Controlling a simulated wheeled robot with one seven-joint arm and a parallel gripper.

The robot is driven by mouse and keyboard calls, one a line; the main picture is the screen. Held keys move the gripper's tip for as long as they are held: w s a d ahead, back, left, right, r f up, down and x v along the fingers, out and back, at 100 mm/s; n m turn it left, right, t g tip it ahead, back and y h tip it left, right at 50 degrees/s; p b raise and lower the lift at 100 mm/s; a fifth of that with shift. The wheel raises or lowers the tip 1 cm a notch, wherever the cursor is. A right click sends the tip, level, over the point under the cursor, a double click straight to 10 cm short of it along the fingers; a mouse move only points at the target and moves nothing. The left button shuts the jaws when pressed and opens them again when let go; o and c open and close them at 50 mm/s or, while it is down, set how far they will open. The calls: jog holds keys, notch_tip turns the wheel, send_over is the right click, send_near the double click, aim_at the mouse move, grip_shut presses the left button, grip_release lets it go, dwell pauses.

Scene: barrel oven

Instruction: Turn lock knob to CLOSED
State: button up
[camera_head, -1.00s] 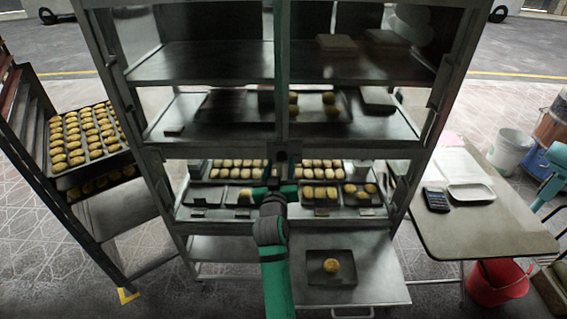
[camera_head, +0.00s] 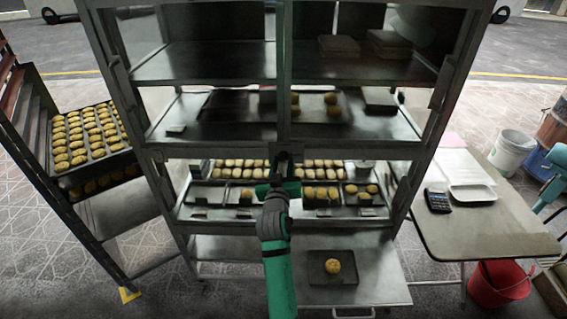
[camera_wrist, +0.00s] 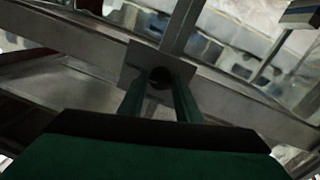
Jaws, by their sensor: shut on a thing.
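The lock knob (camera_wrist: 160,78) is a dark round piece on a square metal plate (camera_wrist: 172,57) where the rack's bars meet. In the wrist view my gripper (camera_wrist: 161,86) has its two green fingers on either side of the knob, shut on it. In the head view my gripper (camera_head: 284,163) reaches the middle of the rack front, just below the central upright. The fingers hide most of the knob there, and its marking and exact angle cannot be read.
The metal rack (camera_head: 283,90) has shelves with trays of buns behind my arm. A low tray with one bun (camera_head: 332,266) sits on the pulled-out lower shelf at right. A side rack of buns (camera_head: 90,140) stands left, a table (camera_head: 480,228) right.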

jog(key=n, duration=0.4)
jog(key=shift+f, duration=0.1)
jog(key=n, duration=0.5)
jog(key=shift+t, duration=0.3)
jog(key=shift+f+n+y, duration=0.15)
jog(key=shift+n+y, duration=0.15)
jog(key=shift+n, duration=2)
jog(key=shift+f+n+y, duration=0.1)
jog(key=shift+n+y, duration=0.2)
jog(key=shift+n, duration=2.3)
jog(key=o, duration=0.9)
jog(key=shift+o, duration=0.5)
jog(key=shift+r, duration=0.1)
